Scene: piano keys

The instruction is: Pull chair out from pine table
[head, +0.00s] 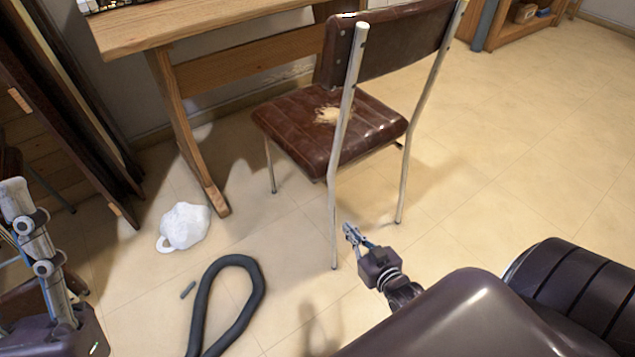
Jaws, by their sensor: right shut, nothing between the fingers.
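The chair (375,125) has a worn dark red padded seat, a matching backrest and pale metal tube legs. It stands upright beside the pine table (190,24), with its back toward me. The table has a wooden top and a slanted wooden leg. My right gripper (350,232) is shut and empty, low near the floor, between the chair's two rear legs in the picture and closer to the left one. I cannot tell whether it touches that leg. My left gripper (14,188) shows at the left edge, upright and away from the chair; its jaw state is unclear.
A white crumpled bag-like object (185,226) lies on the floor below the table leg. Wooden shelving (525,30) stands at the back right. The tiled floor right of the chair is clear.

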